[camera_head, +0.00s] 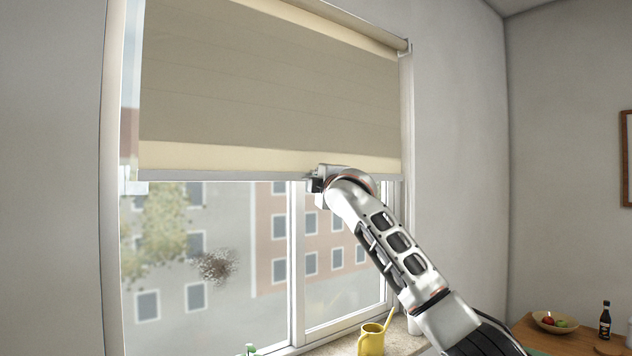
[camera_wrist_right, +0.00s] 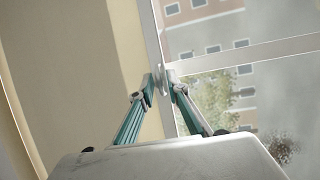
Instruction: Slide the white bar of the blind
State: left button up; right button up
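The beige roller blind (camera_head: 270,85) hangs partly lowered over the window. Its thin white bar (camera_head: 225,177) runs along the bottom edge, and it also shows in the right wrist view (camera_wrist_right: 152,42). My right gripper (camera_head: 313,184) is at the bar, right of its middle. In the wrist view its two teal fingers (camera_wrist_right: 163,80) close in on the bar from both sides, with the tips at its edge. The exact contact is small and partly hidden. In the head view my own wrist hides part of the bar. My left gripper is not in view.
Below the blind are the glass and white window frame (camera_head: 298,265). A table at the lower right holds a fruit bowl (camera_head: 556,322) and a dark bottle (camera_head: 605,322).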

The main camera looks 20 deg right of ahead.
dwell(0.4)
jog(key=s+f, duration=0.1)
jog(key=s, duration=1.1)
jog(key=shift+a+f, duration=0.2)
jog(key=shift+a, duration=0.05)
jog(key=shift+w+f, duration=0.1)
